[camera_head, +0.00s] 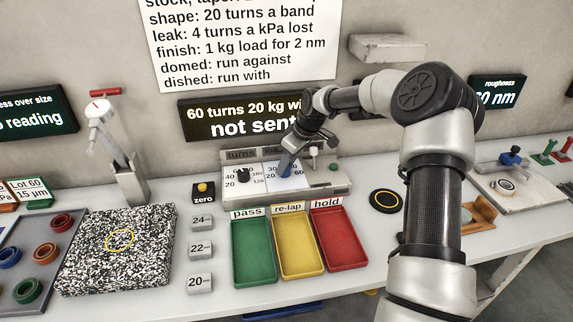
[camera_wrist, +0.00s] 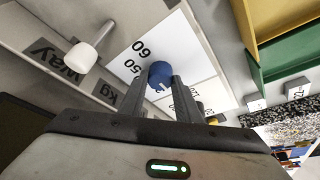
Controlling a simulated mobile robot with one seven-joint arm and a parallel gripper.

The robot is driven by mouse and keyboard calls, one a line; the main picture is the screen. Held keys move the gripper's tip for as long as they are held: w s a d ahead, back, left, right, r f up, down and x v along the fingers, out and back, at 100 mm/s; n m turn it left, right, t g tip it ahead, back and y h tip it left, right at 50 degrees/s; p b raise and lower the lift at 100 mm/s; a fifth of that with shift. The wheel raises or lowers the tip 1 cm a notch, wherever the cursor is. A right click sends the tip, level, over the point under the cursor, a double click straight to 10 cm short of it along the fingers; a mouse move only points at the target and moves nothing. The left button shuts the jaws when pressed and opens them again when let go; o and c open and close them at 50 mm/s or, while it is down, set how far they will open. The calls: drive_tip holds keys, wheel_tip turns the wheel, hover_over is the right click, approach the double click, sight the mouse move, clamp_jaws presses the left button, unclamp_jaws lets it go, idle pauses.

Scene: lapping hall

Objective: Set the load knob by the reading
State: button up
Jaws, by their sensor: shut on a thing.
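The blue load knob (camera_head: 285,171) sits on a white numbered dial on the control box (camera_head: 340,186). My gripper (camera_head: 288,158) reaches down onto it from above. In the wrist view, the blue knob (camera_wrist: 160,74) is between the two fingertips of my gripper (camera_wrist: 164,84), which are shut on it. The scale beside it shows 50 and 60; a white mark is on the knob, but its exact setting is unclear. The black turns knob (camera_head: 243,173) stands to the left. The display (camera_head: 235,117) reads "60 turns 20 kg" and "not sent", partly hidden by my arm.
A white-tipped lever (camera_head: 314,154) and green button (camera_head: 333,167) are close right of the knob. Green, yellow and red trays (camera_head: 254,279) lie in front. A wall sheet (camera_head: 166,72) lists rules. A speckled plate (camera_head: 90,275) is at left.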

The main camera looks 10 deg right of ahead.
drive_tip(key=shift+m, duration=0.3)
drive_tip(key=m+b, duration=0.1)
drive_tip(key=m+h, duration=0.1)
drive_tip(key=m+t+b, duration=0.1)
drive_tip(key=m, duration=0.1)
drive_tip(key=shift+a+h+b, duration=0.25)
drive_tip(key=shift+h+b, duration=0.05)
drive_tip(key=shift+s+m+h+b, duration=0.1)
drive_tip(key=shift+m+h+b, duration=0.75)
drive_tip(key=shift+m, duration=1.15)
drive_tip(key=o, duration=1.1)
drive_tip(key=shift+c, duration=0.2)
drive_tip(key=shift+r, duration=0.1)
drive_tip(key=p+v, duration=0.2)
drive_tip(key=v, duration=1.5)
drive_tip(key=shift+s, duration=0.3)
